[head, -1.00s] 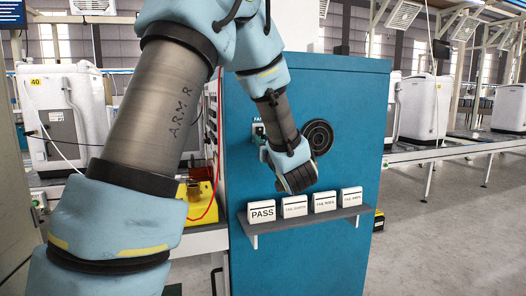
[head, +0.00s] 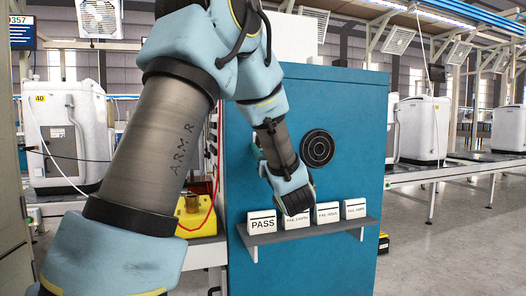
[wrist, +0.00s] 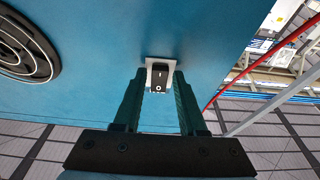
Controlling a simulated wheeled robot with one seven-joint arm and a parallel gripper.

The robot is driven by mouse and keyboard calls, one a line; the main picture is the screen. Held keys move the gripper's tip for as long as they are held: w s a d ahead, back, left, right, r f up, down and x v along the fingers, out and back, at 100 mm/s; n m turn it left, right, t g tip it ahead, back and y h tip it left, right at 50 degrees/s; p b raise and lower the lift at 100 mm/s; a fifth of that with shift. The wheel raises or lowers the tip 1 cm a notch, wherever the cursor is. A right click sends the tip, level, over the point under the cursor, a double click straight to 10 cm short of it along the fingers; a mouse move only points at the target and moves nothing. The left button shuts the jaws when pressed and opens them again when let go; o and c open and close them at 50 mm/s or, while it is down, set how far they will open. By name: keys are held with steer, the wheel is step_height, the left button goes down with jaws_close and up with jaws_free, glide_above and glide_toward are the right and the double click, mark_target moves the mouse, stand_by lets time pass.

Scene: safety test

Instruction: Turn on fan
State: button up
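The fan switch (wrist: 160,79) is a black rocker marked I and O on a pale plate, set in a blue cabinet face. In the wrist view it shows between the tips of my gripper (wrist: 158,73), whose two green fingers are apart with nothing held. I cannot tell whether the fingers touch the switch or its plate. In the head view my arm hides the switch and most of the gripper. A round black fan grille (head: 317,148) is on the blue cabinet (head: 350,110), right of my arm; it also shows at the left of the wrist view (wrist: 24,50).
A grey shelf (head: 310,232) on the cabinet holds several white label blocks, one reading PASS (head: 262,222), just below my wrist. A yellow box (head: 197,210) with a red cable stands to the left. Open floor (head: 450,245) lies at the right.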

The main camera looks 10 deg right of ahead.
steer(key=shift+o, duration=1.1)
steer(key=shift+s, duration=0.1)
steer(key=b+v, duration=0.1)
steer(key=v, duration=0.9)
steer(key=shift+s+b, duration=0.3)
steer(key=shift+d+f, duration=0.1)
steer(key=shift+f, duration=0.05)
